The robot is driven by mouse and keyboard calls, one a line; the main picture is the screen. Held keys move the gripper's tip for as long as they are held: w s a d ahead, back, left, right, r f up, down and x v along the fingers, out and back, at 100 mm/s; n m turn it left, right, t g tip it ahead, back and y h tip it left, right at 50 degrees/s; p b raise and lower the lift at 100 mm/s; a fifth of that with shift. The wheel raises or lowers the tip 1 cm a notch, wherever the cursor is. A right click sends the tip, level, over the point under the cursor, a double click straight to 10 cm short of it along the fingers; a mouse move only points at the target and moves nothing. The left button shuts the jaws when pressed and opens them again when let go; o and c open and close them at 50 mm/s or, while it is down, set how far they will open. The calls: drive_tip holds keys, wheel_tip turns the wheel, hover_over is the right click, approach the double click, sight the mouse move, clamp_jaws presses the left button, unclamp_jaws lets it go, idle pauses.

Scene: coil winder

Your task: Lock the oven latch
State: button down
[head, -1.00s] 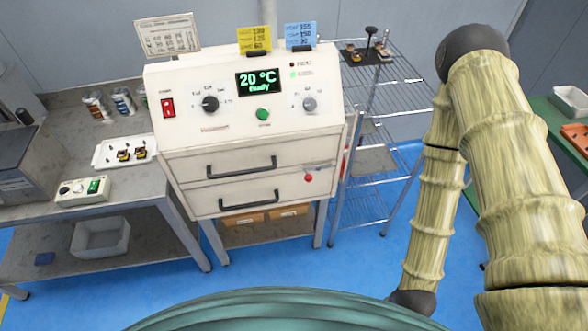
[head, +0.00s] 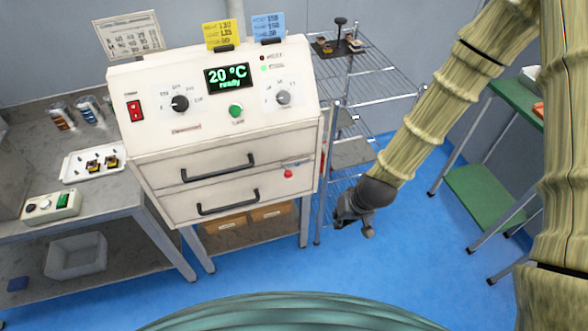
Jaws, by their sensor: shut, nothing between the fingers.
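The oven (head: 240,145) is a cream-white cabinet in the middle of the head view, with a sloped control panel and two dark bar handles on its front. Its display reads 20 °C, ready. A small red knob (head: 288,174), apparently the latch, sits at the right end of the front, between the two handle levels. A thin grey piece shows by it; its exact position is too small to tell. My gripper (head: 352,220) is dark grey, shut and empty. It appears to the right of and below the red knob, apart from the oven.
A wire shelf rack (head: 366,75) stands right of the oven, behind my gripper. A grey bench (head: 110,200) with a white tray (head: 68,165) and a small control box (head: 53,207) is at the left. A green table (head: 485,195) stands at the right. Blue floor is clear in front.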

drive_tip(key=w+a+r+n+t+y, duration=0.1)
drive_tip(key=w+a+r, duration=0.2)
drive_tip(key=w+r, duration=0.2)
drive_tip(key=w+a+r+y+b, duration=0.1)
drive_tip(key=w+a+r, duration=0.3)
drive_tip(key=r, duration=0.6)
drive_tip(key=shift+w+r+n+t+y, duration=0.2)
drive_tip(key=shift+w+n+t+y, duration=0.2)
drive_tip(key=shift+w, duration=0.75)
drive_tip(key=shift+f, duration=0.1)
drive_tip(key=p, duration=0.3)
hover_over(294, 166)
drive_tip(key=s, duration=0.4)
drive_tip(key=shift+s+f, duration=0.1)
drive_tip(key=shift+f, duration=5.6)
drive_tip(key=shift+d, duration=0.1)
